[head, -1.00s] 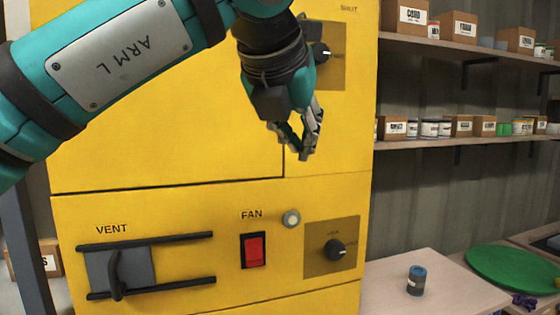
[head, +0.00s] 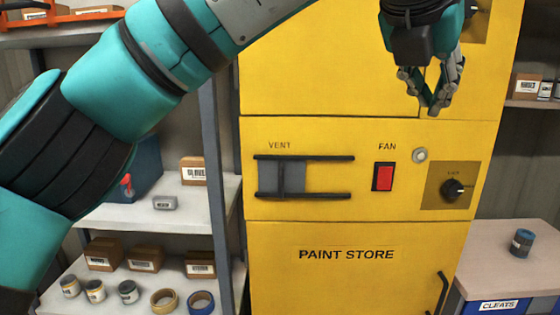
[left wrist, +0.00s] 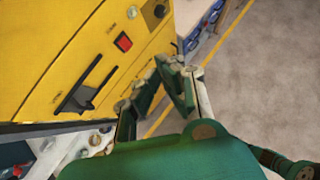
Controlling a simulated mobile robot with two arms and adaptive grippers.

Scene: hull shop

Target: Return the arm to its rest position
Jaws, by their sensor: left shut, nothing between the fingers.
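My left gripper (head: 433,108) hangs at the end of my left arm, fingers pointing down, in front of the yellow paint store cabinet (head: 375,232). It is shut and empty, its tips above the round light (head: 420,155) and the fan switch (head: 383,177) in the picture. In the left wrist view the closed fingers (left wrist: 163,68) hold nothing and have the cabinet front (left wrist: 55,60) to their left. My left arm crosses the upper left of the head view. My right gripper is not in view.
The cabinet has a vent slider (head: 283,178) on rails and a dark knob (head: 453,189). Shelves with boxes (head: 103,254) and tape rolls (head: 164,302) stand at left. A bench (head: 500,250) at right bears a dark can (head: 522,243). Grey floor (left wrist: 265,90) is clear in the wrist view.

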